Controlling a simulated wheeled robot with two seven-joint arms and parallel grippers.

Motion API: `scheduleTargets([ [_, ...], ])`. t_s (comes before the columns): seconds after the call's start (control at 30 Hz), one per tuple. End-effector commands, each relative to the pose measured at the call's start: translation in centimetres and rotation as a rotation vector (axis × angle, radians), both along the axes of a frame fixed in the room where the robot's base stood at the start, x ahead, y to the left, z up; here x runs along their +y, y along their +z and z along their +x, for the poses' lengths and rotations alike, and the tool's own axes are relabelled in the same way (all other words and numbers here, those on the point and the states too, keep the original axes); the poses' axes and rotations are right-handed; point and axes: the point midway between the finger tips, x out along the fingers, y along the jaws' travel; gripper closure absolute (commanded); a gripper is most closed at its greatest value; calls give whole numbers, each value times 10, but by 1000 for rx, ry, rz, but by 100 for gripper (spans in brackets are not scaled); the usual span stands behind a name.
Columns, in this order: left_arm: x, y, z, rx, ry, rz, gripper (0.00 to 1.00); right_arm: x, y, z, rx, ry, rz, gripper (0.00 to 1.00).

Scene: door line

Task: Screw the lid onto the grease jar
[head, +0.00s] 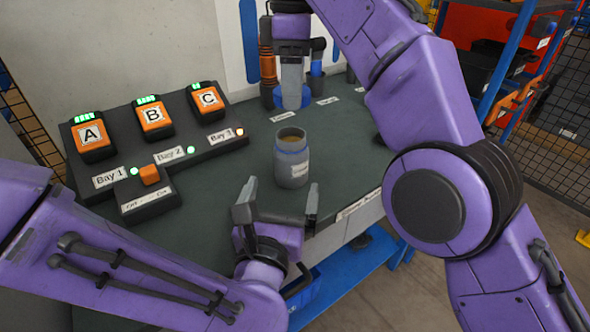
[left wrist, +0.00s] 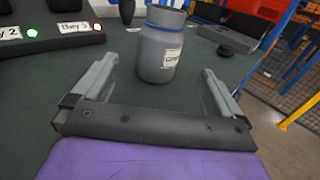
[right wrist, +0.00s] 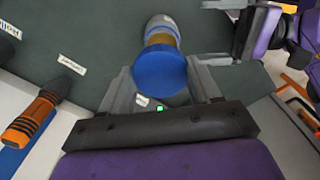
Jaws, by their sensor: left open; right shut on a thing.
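The grease jar (head: 291,168) stands upright and uncovered on the dark green bench, with tan grease showing in its mouth. My left gripper (head: 275,203) is open just in front of it; in the left wrist view the jar (left wrist: 160,50) stands ahead, between the lines of the two fingers and apart from them. My right gripper (head: 292,98) is shut on the blue lid (right wrist: 160,74), behind the jar in the head view. The right wrist view shows the lid overlapping the jar (right wrist: 160,22), apart from it. The fingers partly hide the lid in the head view.
A dark console (head: 140,150) with orange modules A, B and C stands at left. An orange and black screwdriver-like tool (right wrist: 35,115) is beside my right gripper. A small black round thing (left wrist: 235,46) lies right of the jar. Shelving (head: 505,70) stands at right.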

Motion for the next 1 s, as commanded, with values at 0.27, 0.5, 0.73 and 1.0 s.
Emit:
scheduleTargets([
  [0.27, -1, 1, 7, 0, 1, -1, 0, 6, 4, -4, -9, 13, -3, 65],
  [0.5, -8, 0, 49, 0, 2, 2, 0, 6, 4, -4, -8, 13, -3, 65],
  [0.73, -15, 1, 92, -1, 1, 1, 0, 6, 4, -4, -8, 13, -2, 65],
  [1.0, -19, 1, 118, 0, 1, 0, 0, 6, 4, -4, -8, 13, -3, 65],
])
